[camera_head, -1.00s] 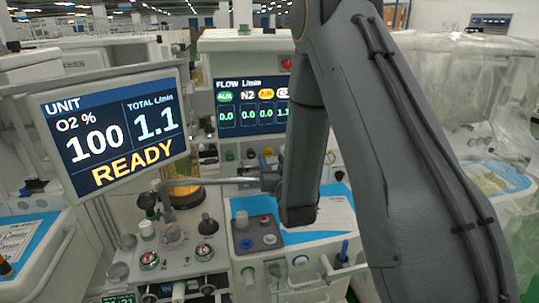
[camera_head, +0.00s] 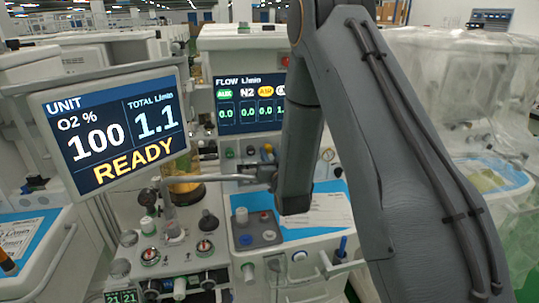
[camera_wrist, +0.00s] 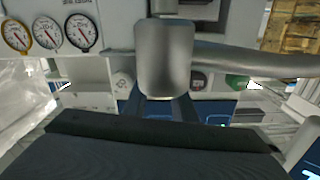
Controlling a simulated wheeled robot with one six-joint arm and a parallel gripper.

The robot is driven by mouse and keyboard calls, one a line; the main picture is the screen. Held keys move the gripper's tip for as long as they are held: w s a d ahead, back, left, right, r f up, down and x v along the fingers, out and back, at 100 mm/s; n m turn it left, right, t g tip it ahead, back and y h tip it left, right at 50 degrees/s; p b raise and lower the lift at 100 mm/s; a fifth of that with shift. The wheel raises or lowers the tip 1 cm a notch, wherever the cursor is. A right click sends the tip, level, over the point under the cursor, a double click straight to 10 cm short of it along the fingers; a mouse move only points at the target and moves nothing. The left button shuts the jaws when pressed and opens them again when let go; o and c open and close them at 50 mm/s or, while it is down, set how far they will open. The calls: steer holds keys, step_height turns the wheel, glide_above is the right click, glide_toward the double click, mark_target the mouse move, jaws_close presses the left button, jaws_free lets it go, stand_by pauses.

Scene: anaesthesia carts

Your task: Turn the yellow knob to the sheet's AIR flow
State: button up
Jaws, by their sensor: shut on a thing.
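The yellow knob (camera_head: 267,149) shows small below the flow screen (camera_head: 250,100), beside my arm. My gripper (camera_wrist: 164,106) shows as two dark fingers in the wrist view, close together, their tips reaching the knob row. In the head view my arm hides the gripper. The flow screen has AUX, N2 and AIR columns; AIR reads 0.0, and the column right of it is partly covered. A white sheet (camera_head: 322,211) lies on the blue worktop; its writing is too small to read.
A metal bar (camera_head: 215,178) with a grey block (camera_wrist: 163,55) runs close by the gripper. A green knob (camera_wrist: 236,82), a white knob (camera_wrist: 122,82) and round gauges (camera_wrist: 50,32) are near. A monitor (camera_head: 115,130) reads O2 100, total 1.1, READY.

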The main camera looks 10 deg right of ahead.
steer(key=n+b, duration=0.2)
steer(key=n, duration=0.1)
steer(key=shift+n+b, duration=0.7)
steer(key=shift+n, duration=0.7)
steer(key=o, duration=1)
steer(key=shift+o, duration=0.2)
steer(key=shift+s+b, duration=1.2)
steer(key=shift+s, duration=2.7)
